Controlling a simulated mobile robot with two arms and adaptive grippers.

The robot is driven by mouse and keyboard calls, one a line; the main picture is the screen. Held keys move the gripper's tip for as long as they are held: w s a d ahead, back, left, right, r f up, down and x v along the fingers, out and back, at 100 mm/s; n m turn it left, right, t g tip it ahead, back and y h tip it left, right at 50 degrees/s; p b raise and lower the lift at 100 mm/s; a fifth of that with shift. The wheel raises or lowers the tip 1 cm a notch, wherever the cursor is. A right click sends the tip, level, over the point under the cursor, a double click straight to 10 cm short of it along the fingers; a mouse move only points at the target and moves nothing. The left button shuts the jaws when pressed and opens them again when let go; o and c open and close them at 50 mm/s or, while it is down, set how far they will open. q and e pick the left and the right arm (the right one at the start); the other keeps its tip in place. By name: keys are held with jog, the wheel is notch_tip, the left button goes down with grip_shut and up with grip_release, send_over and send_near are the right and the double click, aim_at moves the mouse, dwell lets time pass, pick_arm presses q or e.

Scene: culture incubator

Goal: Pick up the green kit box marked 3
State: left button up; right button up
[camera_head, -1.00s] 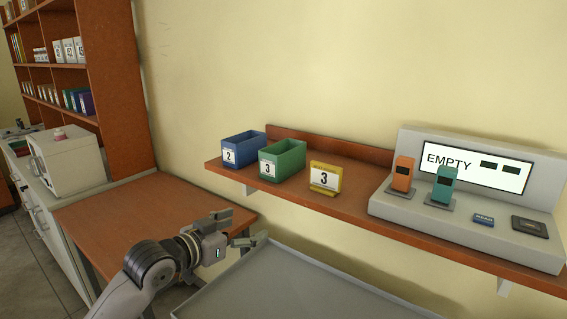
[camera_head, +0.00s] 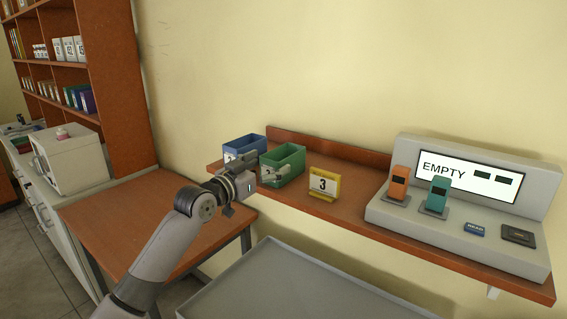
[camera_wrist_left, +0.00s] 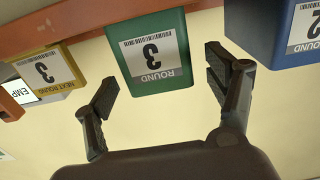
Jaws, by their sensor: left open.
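The green kit box (camera_head: 289,163) marked 3 stands on the wall shelf, between the blue box and the yellow sign. In the left wrist view the green box (camera_wrist_left: 177,79) appears upside down, with its label "ROUND 3" facing me. My left gripper (camera_head: 262,169) is raised in front of it in the head view, hiding part of its front. In the left wrist view the left gripper (camera_wrist_left: 162,82) is open, its fingers apart on either side of the box's lower image end. The fingers hold nothing. My right gripper is not in view.
A blue box (camera_head: 245,143) marked 2 stands close left of the green box. A yellow sign (camera_head: 324,185) marked 3 stands to its right. A grey console (camera_head: 455,228) reading "EMPTY" fills the shelf's right end. A wooden table (camera_head: 130,221) is below.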

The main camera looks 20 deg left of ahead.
aim_at(280, 159)
pick_arm(q)
jog(key=shift+w+d+p, duration=0.15)
jog(key=shift+w+p, duration=0.2)
jog(key=shift+w, duration=0.15)
jog(key=p+x, duration=0.1)
jog(key=x, duration=0.2)
jog(key=shift+w+d+f+p, duration=0.1)
jog(key=shift+p, duration=0.25)
jog(key=shift+w+d+f, duration=0.15)
jog(key=shift+w+d, duration=0.05)
jog(key=shift+w, duration=0.4)
jog(key=shift+s, duration=0.1)
jog(key=c, duration=1.2)
jog(key=shift+c, duration=0.5)
